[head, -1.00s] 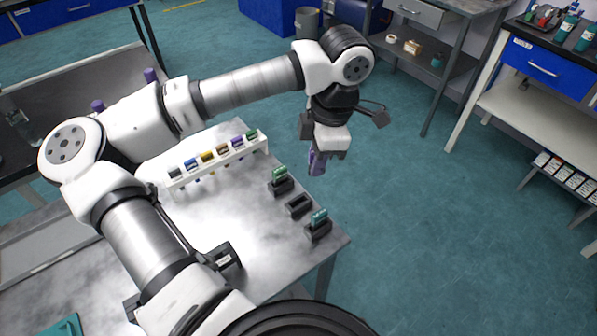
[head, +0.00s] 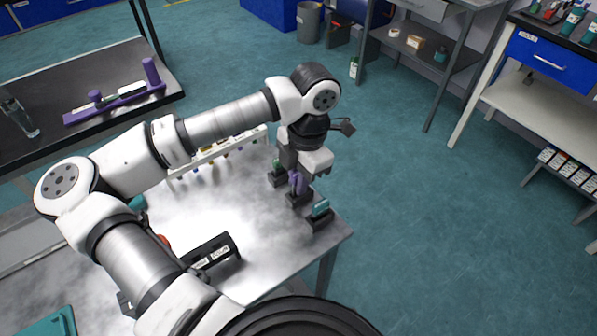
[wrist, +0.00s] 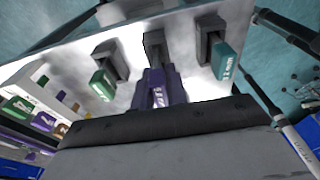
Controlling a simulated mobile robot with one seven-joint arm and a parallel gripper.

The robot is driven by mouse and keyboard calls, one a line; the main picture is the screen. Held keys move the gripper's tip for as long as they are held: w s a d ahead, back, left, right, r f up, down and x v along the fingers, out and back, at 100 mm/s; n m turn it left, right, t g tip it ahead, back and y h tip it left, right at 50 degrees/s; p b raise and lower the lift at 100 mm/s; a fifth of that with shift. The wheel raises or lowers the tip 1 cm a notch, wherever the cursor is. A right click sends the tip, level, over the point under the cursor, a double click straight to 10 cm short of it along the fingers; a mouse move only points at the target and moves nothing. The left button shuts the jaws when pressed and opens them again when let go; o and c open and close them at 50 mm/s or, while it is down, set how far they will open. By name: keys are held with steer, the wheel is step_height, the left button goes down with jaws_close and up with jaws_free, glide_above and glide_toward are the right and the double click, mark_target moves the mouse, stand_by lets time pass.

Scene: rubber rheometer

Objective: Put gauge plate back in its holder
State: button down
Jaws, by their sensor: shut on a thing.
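My gripper (head: 302,168) is shut on the purple gauge plate (head: 298,184), which points down at the middle black holder (head: 299,199) near the table's right edge. In the wrist view the purple plate (wrist: 160,92) lines up with the middle holder (wrist: 155,45). Its lower end is at or just above the holder; I cannot tell whether it is in the slot. A left holder (wrist: 110,54) has a green plate (wrist: 103,85), and a right holder (head: 318,221) has a teal plate (head: 321,207).
A white rack (head: 258,134) with several coloured plates stands behind my arm. A black device (head: 212,254) stands left of the holders. A purple stand (head: 115,97) is on the dark back table. Floor is open to the right of the table.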

steer(key=shift+f, duration=0.5)
steer(key=shift+f+b, duration=0.3)
steer(key=shift+b, duration=0.15)
